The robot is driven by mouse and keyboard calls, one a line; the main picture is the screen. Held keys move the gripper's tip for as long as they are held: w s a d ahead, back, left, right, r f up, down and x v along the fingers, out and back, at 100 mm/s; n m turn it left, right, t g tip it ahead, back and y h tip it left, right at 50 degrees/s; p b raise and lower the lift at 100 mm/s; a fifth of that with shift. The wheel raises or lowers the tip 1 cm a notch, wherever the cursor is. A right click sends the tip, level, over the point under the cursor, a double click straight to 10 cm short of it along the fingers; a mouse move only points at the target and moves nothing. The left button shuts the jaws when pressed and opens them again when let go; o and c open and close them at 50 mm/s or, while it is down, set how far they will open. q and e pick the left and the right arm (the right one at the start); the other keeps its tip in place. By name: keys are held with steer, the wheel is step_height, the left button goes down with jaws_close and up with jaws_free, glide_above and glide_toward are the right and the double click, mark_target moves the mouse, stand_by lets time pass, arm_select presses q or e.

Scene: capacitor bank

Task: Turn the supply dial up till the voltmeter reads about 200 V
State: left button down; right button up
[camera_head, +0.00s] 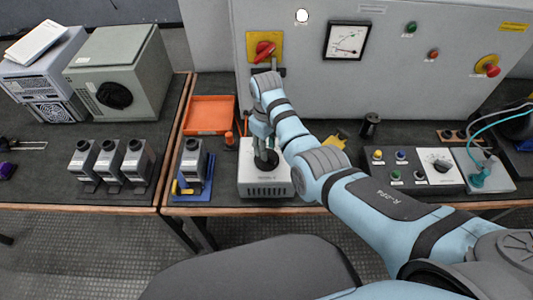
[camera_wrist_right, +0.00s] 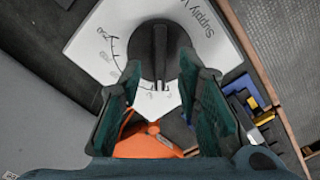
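The supply box (camera_head: 265,185) stands on the bench under my right arm. Its dial (camera_wrist_right: 160,42) is a black round knob with a raised bar, on a white face printed "Supply V" with a scale. The bar lies along the picture's vertical in the right wrist view. My right gripper (camera_wrist_right: 160,70) is open, its fingertips on either side of the bar with gaps showing. In the head view the right gripper (camera_head: 264,148) is over the box and partly hides the dial. The voltmeter (camera_head: 345,41) is on the grey cabinet; its reading is too small to tell. My left gripper is not in view.
A blue holder (camera_head: 207,178) with a grey block stands just left of the supply box, and an orange tray (camera_head: 209,114) lies behind. A red rotary switch (camera_head: 264,50) is on the cabinet. A panel with buttons (camera_head: 410,170) stands to the right.

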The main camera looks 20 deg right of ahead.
step_height(320, 180, down, 3)
steer(key=shift+b, duration=0.35)
steer(key=shift+r, duration=0.1)
jaws_close()
